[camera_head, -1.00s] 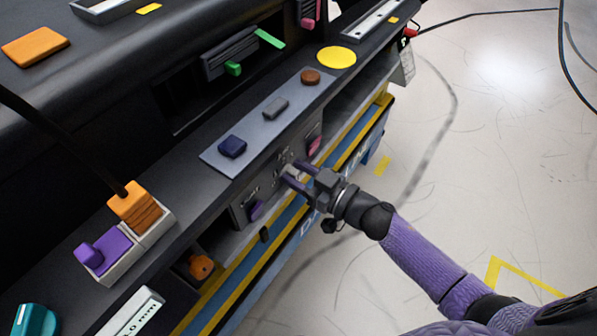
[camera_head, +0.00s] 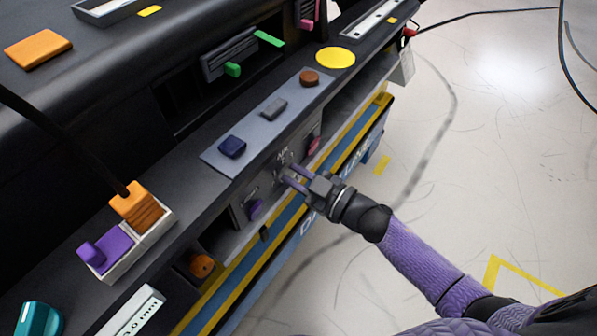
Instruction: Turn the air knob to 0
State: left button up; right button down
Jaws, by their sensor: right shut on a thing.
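The air knob sits in the dark grey panel (camera_head: 283,160) on the dashboard's front face, below the lettering. The knob is small and mostly hidden by my right gripper's fingers, and its pointer cannot be read. My right gripper (camera_head: 291,180) reaches in from the right, its two purple fingers at the panel and shut on the knob. A purple knob (camera_head: 256,209) is on the same panel to the lower left, and a pink knob (camera_head: 313,146) is to the upper right. My left gripper is not in view.
Above the panel, a grey plate (camera_head: 215,160) carries blue, grey and brown buttons. A yellow disc (camera_head: 335,57) lies beyond it. A box with orange and purple levers (camera_head: 122,262) stands at lower left. The floor (camera_head: 480,150) at right is open.

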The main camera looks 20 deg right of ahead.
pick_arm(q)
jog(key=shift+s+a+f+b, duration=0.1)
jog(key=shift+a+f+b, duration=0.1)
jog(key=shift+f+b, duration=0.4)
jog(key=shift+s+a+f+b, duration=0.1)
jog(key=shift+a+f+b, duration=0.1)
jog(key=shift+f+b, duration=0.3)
pick_arm(e)
jog(key=n, duration=0.4)
jog(key=f+n, duration=0.1)
jog(key=n, duration=0.4)
jog(key=a+n, duration=0.1)
jog(key=n, duration=0.4)
jog(key=shift+s+f, duration=0.35)
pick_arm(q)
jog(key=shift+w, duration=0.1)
pick_arm(e)
jog(key=shift+n, duration=0.3)
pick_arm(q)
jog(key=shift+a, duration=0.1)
